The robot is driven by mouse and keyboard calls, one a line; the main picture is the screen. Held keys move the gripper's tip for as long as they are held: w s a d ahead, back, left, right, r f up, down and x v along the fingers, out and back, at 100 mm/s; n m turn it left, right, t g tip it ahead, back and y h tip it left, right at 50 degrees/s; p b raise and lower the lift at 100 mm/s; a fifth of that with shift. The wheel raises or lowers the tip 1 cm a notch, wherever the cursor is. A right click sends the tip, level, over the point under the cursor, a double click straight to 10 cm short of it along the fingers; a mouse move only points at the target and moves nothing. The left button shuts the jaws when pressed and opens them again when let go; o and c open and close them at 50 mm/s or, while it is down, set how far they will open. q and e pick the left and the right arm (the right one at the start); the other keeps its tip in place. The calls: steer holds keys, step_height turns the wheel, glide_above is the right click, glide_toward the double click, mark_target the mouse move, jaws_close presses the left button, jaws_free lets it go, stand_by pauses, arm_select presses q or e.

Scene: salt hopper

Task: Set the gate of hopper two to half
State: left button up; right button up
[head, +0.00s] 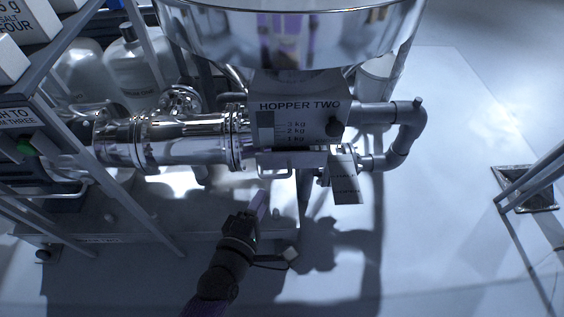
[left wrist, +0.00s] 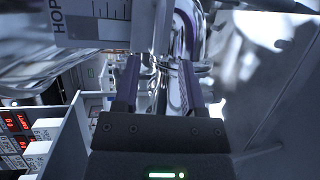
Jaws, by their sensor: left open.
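Hopper two is a shiny steel bowl (head: 290,35) over a grey panel (head: 297,122) marked "HOPPER TWO", with a kg scale and a dark knob. Under the panel sits the gate with a small pale loop handle (head: 274,172). My left gripper (head: 260,200) is just below and in front of the handle in the head view, apparently apart from it. In the left wrist view my left gripper (left wrist: 160,80) has its two dark fingers spread, with shiny metal behind the gap. The panel's edge with its scale (left wrist: 95,22) shows there at upper left. How far the gate is open cannot be read. My right gripper is not in view.
A steel pipe (head: 185,140) runs left from the hopper, and a grey bent pipe (head: 408,130) is at right. A small hanging plate (head: 345,185) is right of the handle. Shelving with white boxes (head: 22,20) stands at left. The floor at right is mostly clear.

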mark_target(275, 175)
arm_select(q)
steer(key=b+x, duration=0.4)
steer(key=x, duration=0.4)
steer(key=shift+w+f, duration=0.1)
steer(key=shift+w+d, duration=0.1)
steer(key=shift+w, duration=0.2)
steer(key=shift+c, duration=0.7)
jaws_close()
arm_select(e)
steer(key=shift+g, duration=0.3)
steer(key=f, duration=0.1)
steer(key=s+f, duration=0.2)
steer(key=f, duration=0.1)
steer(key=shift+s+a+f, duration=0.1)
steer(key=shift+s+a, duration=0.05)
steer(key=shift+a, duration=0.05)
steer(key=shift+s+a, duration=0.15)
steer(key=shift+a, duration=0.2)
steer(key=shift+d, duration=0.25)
